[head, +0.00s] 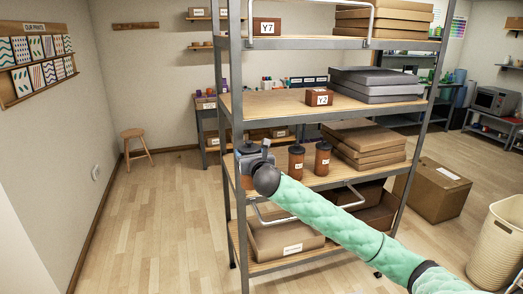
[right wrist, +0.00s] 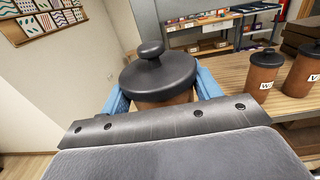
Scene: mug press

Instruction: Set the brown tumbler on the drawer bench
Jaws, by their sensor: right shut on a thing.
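A brown tumbler with a black knobbed lid (right wrist: 160,76) sits between the blue fingers of my right gripper (right wrist: 162,92) in the right wrist view. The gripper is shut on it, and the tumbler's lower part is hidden. In the head view my right gripper (head: 255,154) is at the left end of the rack's middle shelf, left of two other brown tumblers. I cannot tell whether the held tumbler touches the shelf. A bench (head: 207,104) stands behind the rack; I cannot tell if it is the drawer bench. My left gripper is out of view.
Two lidded brown tumblers (head: 296,163) (head: 322,158) stand on the rack shelf, beside stacked brown boxes (head: 368,142). Rack posts (head: 236,80) rise close to my right gripper. A stool (head: 136,140) stands left on open floor. A carton (head: 437,190) and basket (head: 497,245) are at right.

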